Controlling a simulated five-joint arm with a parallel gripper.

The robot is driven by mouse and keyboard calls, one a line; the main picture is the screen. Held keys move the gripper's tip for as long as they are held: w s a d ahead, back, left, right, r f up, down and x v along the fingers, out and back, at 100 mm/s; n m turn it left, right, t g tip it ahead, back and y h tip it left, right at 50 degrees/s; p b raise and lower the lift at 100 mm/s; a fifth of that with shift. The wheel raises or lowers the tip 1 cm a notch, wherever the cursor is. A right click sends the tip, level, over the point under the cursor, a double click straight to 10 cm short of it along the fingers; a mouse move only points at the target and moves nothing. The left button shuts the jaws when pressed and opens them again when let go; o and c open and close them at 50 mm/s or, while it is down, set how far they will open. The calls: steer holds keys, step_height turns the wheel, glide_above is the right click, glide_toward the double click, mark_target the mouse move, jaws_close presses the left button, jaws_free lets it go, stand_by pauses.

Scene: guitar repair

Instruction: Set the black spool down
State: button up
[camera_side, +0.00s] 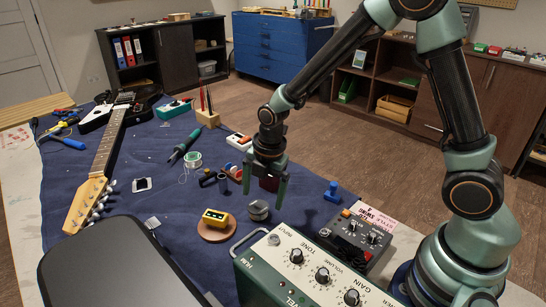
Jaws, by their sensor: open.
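My gripper (265,197) is open, pointing down over the blue cloth (150,205), its two green fingers apart. A dark grey, spool-like round piece (258,210) sits on the cloth just below the fingertips in the picture. A small black cylinder (207,179) lies to the left, beside a dark upright cylinder (223,184). I cannot tell for certain which of these is the black spool. A dark red block (269,183) shows between the fingers; I cannot tell whether it is behind them. The gripper's exact height above the cloth is unclear.
A green amplifier (305,268) and a dark pedal (355,238) stand in front and to the right. A yellow piece (214,217) sits on a round wooden base. A blue stamp-like piece (332,191) is at right. A guitar (107,142) lies at left.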

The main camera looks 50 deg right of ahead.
mark_target(259, 207)
steer(key=shift+w+d+f, duration=0.1)
steer(key=shift+w+f, duration=0.15)
steer(key=shift+f, duration=0.6)
steer(key=shift+w+f, duration=0.3)
steer(key=shift+f, duration=0.5)
steer(key=shift+w+d+f, duration=0.1)
steer(key=shift+w+f, duration=0.15)
steer(key=shift+f, duration=0.6)
jaws_close()
steer(key=shift+r, duration=0.1)
